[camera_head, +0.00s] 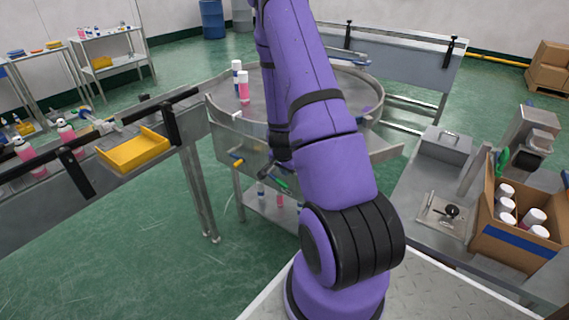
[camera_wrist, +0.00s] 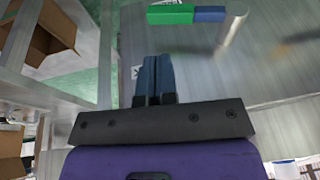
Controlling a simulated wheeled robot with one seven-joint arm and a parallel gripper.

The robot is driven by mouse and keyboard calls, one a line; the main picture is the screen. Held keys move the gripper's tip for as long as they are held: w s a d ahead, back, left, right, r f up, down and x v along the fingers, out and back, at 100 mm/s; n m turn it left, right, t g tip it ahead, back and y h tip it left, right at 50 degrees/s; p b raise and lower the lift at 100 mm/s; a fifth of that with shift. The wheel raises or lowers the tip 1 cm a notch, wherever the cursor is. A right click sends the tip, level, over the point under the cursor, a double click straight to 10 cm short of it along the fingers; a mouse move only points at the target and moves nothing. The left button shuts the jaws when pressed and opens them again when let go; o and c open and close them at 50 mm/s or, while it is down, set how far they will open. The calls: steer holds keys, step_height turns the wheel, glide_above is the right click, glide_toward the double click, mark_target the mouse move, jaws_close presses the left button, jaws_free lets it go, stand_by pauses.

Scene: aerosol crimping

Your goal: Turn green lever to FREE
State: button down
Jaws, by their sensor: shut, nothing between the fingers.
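The green lever (camera_wrist: 170,14) shows at the top of the wrist view. It is a green bar joined to a blue part, beside a metal rod. In the head view the green lever (camera_head: 281,183) shows small on the front of the round steel table, next to my arm. My gripper (camera_wrist: 156,60) is shut and empty, its two dark blue fingers together. The fingertips lie just below the green bar in the wrist view, with a visible gap between them. Labels on the steel panel are cut off or blurred, so the lever's setting cannot be read.
The round steel table (camera_head: 211,112) holds pink cans (camera_head: 244,92). A yellow lever (camera_head: 238,162) sits left of the green one. A conveyor with a yellow tray (camera_head: 133,151) is at left. A bench with a cardboard box (camera_head: 513,252) of white-capped cans is at right.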

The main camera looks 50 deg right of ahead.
mark_target(285, 184)
steer(key=shift+w+a+x, duration=0.1)
steer(key=shift+a+x, duration=0.1)
steer(key=shift+x, duration=0.65)
steer(key=shift+w+a+x, duration=0.1)
steer(key=shift+a+x, duration=0.05)
steer(key=shift+x, duration=0.7)
steer(key=shift+w+a+x, duration=0.1)
steer(key=shift+a+x, duration=0.1)
steer(key=shift+x, duration=0.65)
steer(key=shift+f+t, duration=0.45)
steer(key=shift+t, duration=0.05)
steer(key=shift+s+f+t, duration=0.15)
steer(key=shift+f+t, duration=0.7)
steer(key=shift+t, duration=0.15)
steer(key=f+t, duration=0.1)
steer(key=t, duration=0.1)
steer(key=f+m+t, duration=0.1)
steer(key=f+t, duration=0.1)
steer(key=shift+w, duration=0.4)
steer(key=shift+w+a+f+m+t, duration=0.2)
steer(key=shift+w+f+m+t, duration=0.1)
steer(key=shift+w+f+t, duration=1.45)
steer(key=shift+w+f, duration=0.1)
steer(key=shift+w, duration=0.25)
steer(key=shift+s, duration=0.1)
